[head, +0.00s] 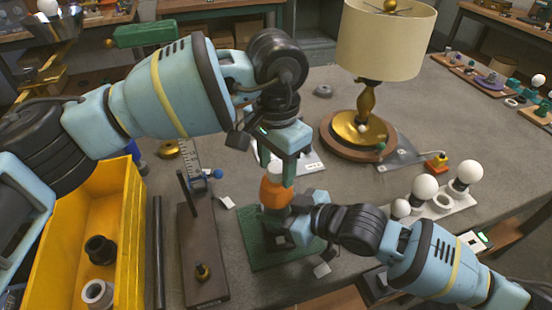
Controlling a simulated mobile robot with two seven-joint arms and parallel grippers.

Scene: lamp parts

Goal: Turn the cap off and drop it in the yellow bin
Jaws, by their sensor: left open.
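An orange bottle-like part (274,194) stands upright on a green mat (262,252). A pale piece, perhaps its cap (275,169), shows at its top, partly hidden by gripper fingers. My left gripper (277,162) points down from above, open, with its fingers at the pale piece. I cannot tell whether they touch it. My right gripper (296,220) reaches in from the right, low beside the orange part. Its fingertips are partly hidden, so its grip is unclear. The yellow bin (130,225) is at the left, with a black ring (100,250) and a grey ring (97,293) inside.
A lamp with a cream shade (386,40) stands behind, on a round wooden base (358,148). White bulbs (424,187) stand on a holder at the right. A dark board with an upright ruler (203,260) lies between bin and mat. The table's back right is mostly clear.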

